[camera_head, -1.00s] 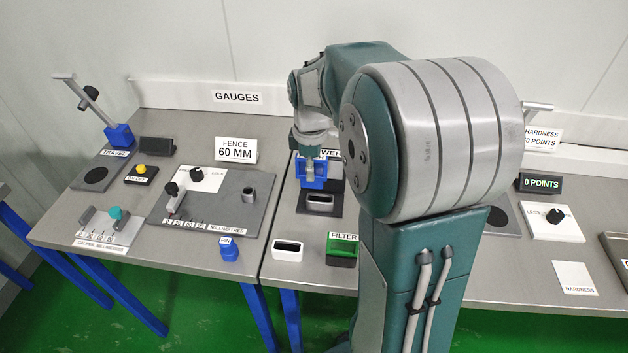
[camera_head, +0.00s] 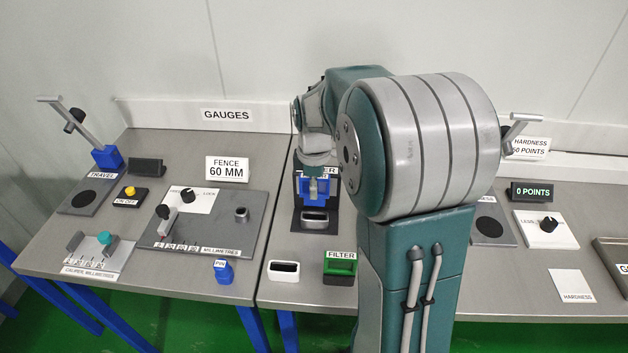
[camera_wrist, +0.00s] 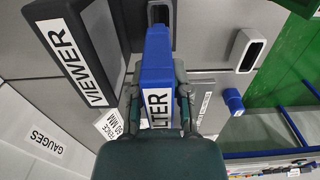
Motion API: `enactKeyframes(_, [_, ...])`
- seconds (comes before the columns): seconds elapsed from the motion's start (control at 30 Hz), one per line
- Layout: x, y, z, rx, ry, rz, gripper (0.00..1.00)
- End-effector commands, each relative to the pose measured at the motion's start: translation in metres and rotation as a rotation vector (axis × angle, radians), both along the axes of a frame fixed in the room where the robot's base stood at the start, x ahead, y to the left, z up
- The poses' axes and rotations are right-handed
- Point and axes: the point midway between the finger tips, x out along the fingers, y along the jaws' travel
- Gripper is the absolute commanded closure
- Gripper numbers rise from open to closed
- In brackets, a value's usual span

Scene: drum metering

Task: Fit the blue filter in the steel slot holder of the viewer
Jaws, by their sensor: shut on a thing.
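The blue filter (camera_head: 313,190) is in my gripper (camera_head: 315,178), just behind and above the steel slot holder in the head view. In the wrist view my gripper (camera_wrist: 159,92) is shut on the filter (camera_wrist: 157,58), with a finger on each side of its label. The steel slot holder (camera_head: 314,218) stands on the dark base of the viewer (camera_head: 299,222), its slot open and empty. In the wrist view the holder (camera_wrist: 160,12) shows partly beyond the filter's far end. The viewer's labelled block (camera_wrist: 80,45) is at left there. The filter looks apart from the slot.
A pale empty holder (camera_head: 284,270) and a green filter in a black holder (camera_head: 340,266) stand near the front edge. My arm hides the bench right of the viewer.

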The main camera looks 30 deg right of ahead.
Motion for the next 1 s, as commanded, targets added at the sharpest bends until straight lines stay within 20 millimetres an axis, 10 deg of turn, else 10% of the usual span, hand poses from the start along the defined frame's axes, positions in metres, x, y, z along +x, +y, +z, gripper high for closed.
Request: enactKeyframes(1.0, [0.000, 0.000, -0.030, 0.000, 0.000, 0.000, 1.00])
